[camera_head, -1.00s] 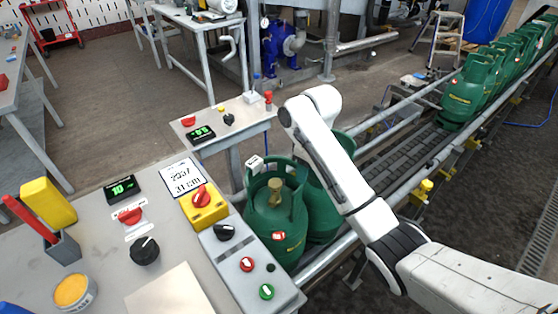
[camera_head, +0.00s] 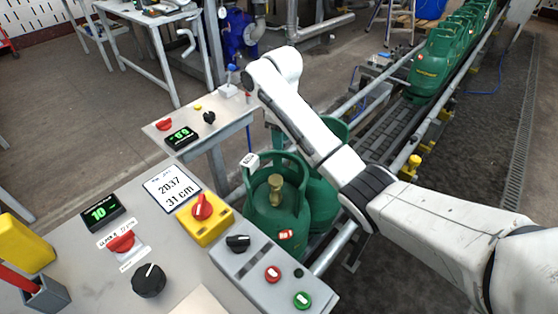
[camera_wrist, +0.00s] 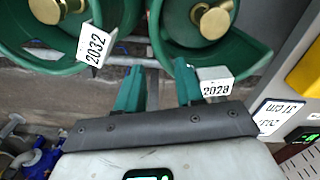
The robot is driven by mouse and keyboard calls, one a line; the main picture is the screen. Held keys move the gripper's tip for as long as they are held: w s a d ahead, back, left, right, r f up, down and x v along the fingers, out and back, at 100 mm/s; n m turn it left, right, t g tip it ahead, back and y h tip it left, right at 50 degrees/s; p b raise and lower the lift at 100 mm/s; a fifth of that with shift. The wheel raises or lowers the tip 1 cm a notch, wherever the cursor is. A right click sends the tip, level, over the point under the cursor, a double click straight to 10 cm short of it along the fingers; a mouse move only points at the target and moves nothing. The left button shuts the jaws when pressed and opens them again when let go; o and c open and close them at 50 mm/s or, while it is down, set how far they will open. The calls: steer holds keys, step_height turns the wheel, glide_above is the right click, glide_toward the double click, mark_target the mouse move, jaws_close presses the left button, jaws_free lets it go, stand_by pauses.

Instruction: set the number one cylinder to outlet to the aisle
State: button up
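A green gas cylinder (camera_head: 262,215) with a brass valve (camera_head: 276,187) stands upright beside the console in the head view. A second green cylinder (camera_head: 322,198) stands behind it, partly hidden by my arm. In the wrist view, two cylinder collars with brass valves show at the top. The left collar (camera_wrist: 125,22) bears a tag (camera_wrist: 94,46) reading 2032; the right collar (camera_wrist: 240,50) bears a tag (camera_wrist: 215,87) reading 2028. My gripper (camera_wrist: 160,82) has its two green fingers apart with nothing between them, just short of the collars. I cannot tell which cylinder is number one.
The console (camera_head: 70,265) has a card (camera_head: 170,187) reading 2037 and 31 cm, a yellow switch box (camera_head: 205,220) and a grey button box (camera_head: 270,268). A small side table (camera_head: 160,135) stands behind. More cylinders (camera_head: 435,65) line the conveyor (camera_head: 385,130) at back right.

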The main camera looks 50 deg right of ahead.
mark_target(281, 156)
step_height(281, 156, down, 8)
steer(key=shift+s+r, duration=0.1)
stand_by(0.4)
jaws_close()
stand_by(0.4)
